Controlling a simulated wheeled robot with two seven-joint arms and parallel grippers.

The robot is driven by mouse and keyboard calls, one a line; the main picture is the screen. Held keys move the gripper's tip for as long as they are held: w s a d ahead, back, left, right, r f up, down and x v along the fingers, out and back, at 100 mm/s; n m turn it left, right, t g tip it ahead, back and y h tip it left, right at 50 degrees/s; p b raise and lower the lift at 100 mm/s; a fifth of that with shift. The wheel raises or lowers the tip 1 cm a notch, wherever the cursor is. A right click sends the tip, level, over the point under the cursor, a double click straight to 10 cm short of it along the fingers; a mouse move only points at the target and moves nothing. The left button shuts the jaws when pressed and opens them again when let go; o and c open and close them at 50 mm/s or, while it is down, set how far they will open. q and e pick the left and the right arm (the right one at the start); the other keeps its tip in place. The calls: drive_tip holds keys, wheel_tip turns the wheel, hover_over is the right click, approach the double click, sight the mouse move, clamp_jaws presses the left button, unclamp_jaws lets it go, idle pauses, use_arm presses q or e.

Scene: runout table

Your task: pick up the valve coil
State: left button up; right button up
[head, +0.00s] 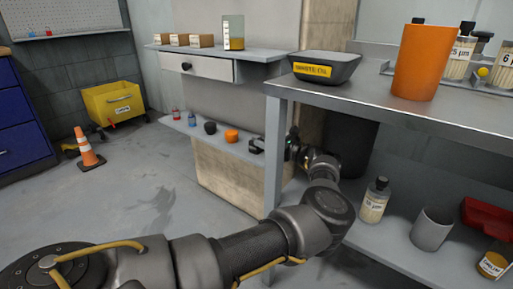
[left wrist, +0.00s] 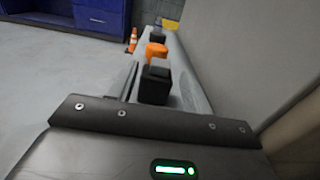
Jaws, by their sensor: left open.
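The black blocky part that looks like the valve coil (head: 256,146) sits on the low narrow shelf, at its right end in the head view. It also shows in the left wrist view (left wrist: 155,86), straight ahead of the palm, upright on the shelf. My left gripper (head: 276,146) is open and just to the right of the part in the head view, level with the shelf. Its fingers are small and dark there, so I cannot tell whether they touch the part. My right gripper is out of view.
An orange part (head: 232,136) and a black knob (head: 210,128) stand further along the shelf, with small blue and red bottles beyond. The drawer ledge (head: 195,66) is above. The grey table's leg (head: 272,158) stands close to my left arm.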

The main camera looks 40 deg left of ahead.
sight(259, 137)
use_arm(q)
drive_tip(key=a+b, duration=0.1)
drive_tip(key=a, duration=0.3)
drive_tip(key=shift+a, duration=0.35)
clamp_jaws()
